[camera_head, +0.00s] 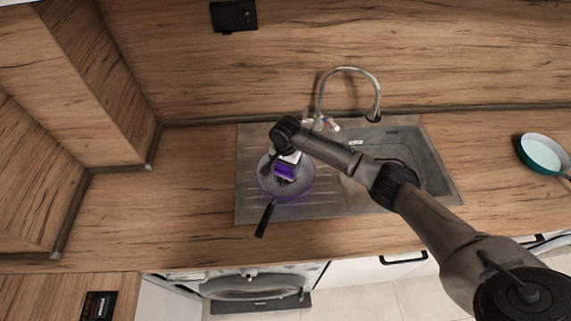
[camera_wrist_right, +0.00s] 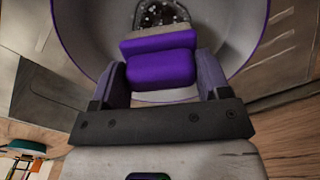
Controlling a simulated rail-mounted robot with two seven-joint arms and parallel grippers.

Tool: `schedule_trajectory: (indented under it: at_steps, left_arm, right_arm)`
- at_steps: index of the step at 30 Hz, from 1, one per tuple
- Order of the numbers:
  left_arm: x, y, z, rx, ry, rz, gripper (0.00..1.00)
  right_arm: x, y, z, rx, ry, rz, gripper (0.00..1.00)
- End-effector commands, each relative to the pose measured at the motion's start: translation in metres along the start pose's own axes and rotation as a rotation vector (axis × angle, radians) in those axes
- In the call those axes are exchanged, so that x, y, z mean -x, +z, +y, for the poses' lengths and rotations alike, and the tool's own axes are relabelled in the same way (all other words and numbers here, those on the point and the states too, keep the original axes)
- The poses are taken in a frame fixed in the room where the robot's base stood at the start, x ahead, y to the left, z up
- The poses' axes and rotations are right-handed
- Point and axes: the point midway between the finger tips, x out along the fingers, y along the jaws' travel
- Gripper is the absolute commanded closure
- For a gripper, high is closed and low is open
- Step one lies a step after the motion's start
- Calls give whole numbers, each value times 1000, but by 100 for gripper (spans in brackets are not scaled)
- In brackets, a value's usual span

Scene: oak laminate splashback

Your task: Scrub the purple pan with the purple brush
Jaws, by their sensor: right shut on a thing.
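The purple-rimmed pan (camera_head: 304,186) rests on the drainboard side of the sink, its dark handle pointing down toward the counter's front edge. In the right wrist view, the pan's pale inside and purple rim (camera_wrist_right: 75,50) fill the upper part. My right gripper (camera_head: 287,165) is over the pan, shut on the purple brush (camera_head: 285,174). The brush (camera_wrist_right: 160,68) sits between both fingers, over the pan's inside. A dark speckled patch shows beyond it. I cannot tell whether the brush touches the pan. My left gripper is out of view.
The steel sink (camera_head: 438,178) has its basin right of the pan, partly behind my right arm. A curved faucet (camera_head: 348,70) stands behind it. A teal-sided pan (camera_head: 540,152) is at the far right. The wooden counter (camera_head: 185,190) left of the sink is clear.

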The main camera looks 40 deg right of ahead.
Motion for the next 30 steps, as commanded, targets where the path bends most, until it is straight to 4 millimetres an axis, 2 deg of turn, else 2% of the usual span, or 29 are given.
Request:
schedule_trajectory:
  at_steps: [11, 30]
  left_arm:
    - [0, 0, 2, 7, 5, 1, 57]
    - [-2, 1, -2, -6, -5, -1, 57]
  right_arm:
    - [-2, 0, 0, 0, 0, 0, 49]
    - [-17, 0, 0, -1, -1, -1, 49]
